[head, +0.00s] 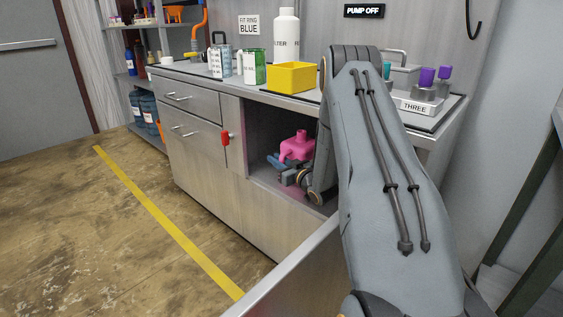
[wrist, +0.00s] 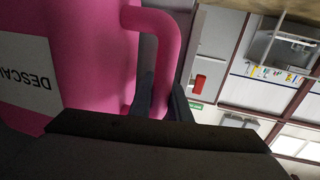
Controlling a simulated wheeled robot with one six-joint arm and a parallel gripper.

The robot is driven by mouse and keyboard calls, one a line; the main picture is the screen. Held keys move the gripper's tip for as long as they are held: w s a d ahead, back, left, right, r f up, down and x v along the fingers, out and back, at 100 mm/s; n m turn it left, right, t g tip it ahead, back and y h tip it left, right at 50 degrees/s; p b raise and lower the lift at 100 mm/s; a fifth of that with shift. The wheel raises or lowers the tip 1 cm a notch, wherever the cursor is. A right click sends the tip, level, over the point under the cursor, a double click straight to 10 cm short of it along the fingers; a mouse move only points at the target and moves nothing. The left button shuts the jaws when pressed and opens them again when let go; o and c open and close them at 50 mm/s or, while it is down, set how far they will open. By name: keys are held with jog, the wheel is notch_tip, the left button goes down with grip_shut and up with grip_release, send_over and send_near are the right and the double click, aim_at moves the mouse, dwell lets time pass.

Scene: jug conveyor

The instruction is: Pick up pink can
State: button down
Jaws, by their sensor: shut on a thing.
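The pink can (head: 297,148) is in the open compartment of the grey cabinet (head: 215,185), with its neck at the top. In the wrist view the pink can (wrist: 90,60) fills the left side, close up, with a white label reading "DESCAL" upside down. My gripper (head: 284,167) is low at the can, shut on its handle. In the wrist view my gripper's dark fingers (wrist: 160,103) are around the handle's end. My arm and the can hide part of the jaws and the compartment floor, so I cannot tell whether the can touches the floor.
A red latch (head: 226,138) is at the compartment's left edge. On the counter stand a yellow bin (head: 291,77), a white bottle (head: 287,35), a green-and-white can (head: 254,68) and a block marked "THREE" (head: 414,107). The floor at left is clear.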

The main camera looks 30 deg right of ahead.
jog(key=s+a+r+p, duration=0.1)
jog(key=s+a, duration=0.3)
jog(key=a, duration=0.4)
jog(key=s+a+r, duration=0.2)
jog(key=s+a, duration=0.2)
jog(key=a, duration=0.3)
jog(key=shift+s+a+p, duration=0.35)
jog(key=shift+a+p, duration=0.05)
